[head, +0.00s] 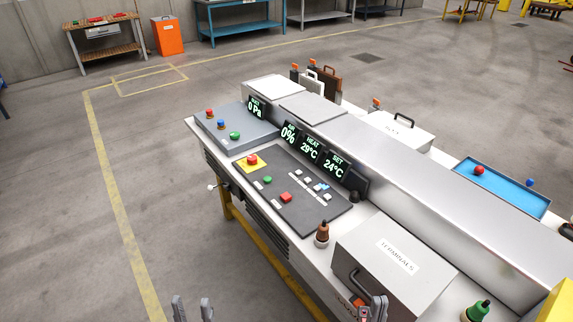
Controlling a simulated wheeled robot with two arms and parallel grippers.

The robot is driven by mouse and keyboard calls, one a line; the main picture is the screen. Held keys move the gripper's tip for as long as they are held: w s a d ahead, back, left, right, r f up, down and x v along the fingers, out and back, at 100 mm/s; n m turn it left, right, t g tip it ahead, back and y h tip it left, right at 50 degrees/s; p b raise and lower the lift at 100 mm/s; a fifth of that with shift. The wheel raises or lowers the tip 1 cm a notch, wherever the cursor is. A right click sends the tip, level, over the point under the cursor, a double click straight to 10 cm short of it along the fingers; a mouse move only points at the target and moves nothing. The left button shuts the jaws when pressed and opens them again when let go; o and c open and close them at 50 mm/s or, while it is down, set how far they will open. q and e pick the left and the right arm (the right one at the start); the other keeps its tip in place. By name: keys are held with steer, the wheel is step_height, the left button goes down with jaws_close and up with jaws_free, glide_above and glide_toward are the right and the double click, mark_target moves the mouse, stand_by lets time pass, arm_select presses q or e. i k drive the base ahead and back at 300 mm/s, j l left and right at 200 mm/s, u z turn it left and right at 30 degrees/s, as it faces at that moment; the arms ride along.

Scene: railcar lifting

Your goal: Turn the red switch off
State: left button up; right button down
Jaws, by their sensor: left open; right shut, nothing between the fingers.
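A dark control panel (305,212) lies on the console. On it are a red square switch (286,197), a green one (267,180) and a red round button (252,160) on a yellow plate. Whether the red switch is on or off cannot be told. A grey panel behind carries a red knob (209,112). My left gripper (192,309) is open and empty at the bottom edge, in front of the console and apart from it. My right gripper (373,308) is shut and empty at the bottom, in front of the grey terminals box. Neither gripper appears near the red switch.
The grey terminals box (395,262) with a handle stands right of the panel. A brown-orange knob (322,234) stands between them, and a green one (478,311) is at lower right. Displays (312,150) line the panel's back. The floor left of the console is clear.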

mark_target(252, 159)
steer(key=i+j+u, duration=0.25)
steer(key=i, duration=0.45)
steer(key=i+u, duration=0.3)
steer(key=i, duration=0.45)
